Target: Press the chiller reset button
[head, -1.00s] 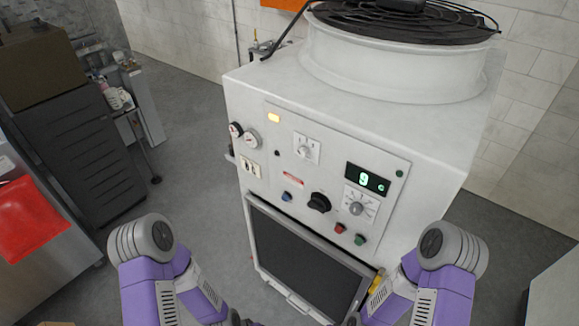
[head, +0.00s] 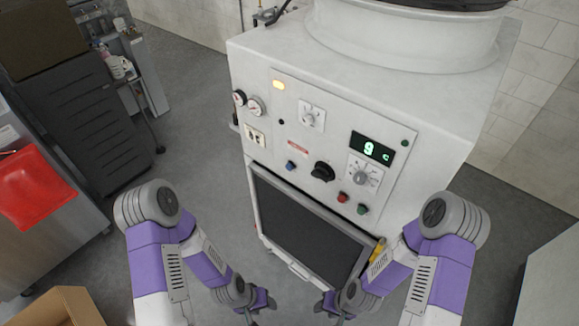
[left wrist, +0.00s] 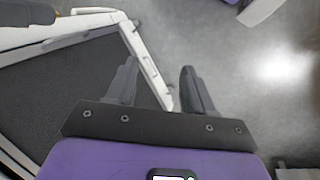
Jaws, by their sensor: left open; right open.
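The white chiller (head: 345,110) stands in front of me with a control panel on its face. The panel carries a blue button (head: 291,165), a red button (head: 342,197), a green button (head: 362,209), a black knob (head: 322,171) and a green display (head: 372,149) reading 9 C. I cannot tell from the labels which button is the reset. My left gripper (head: 262,304) is low in front of the chiller, below the panel. It is open and empty in the left wrist view (left wrist: 158,88). My right gripper (head: 335,308) is also low, near the chiller's bottom edge.
A dark grille (head: 305,225) fills the chiller's lower front. Gauges (head: 256,106) sit at the panel's upper left. A counter with a red cloth (head: 32,185) stands at the left, and a cardboard box (head: 62,308) at the lower left.

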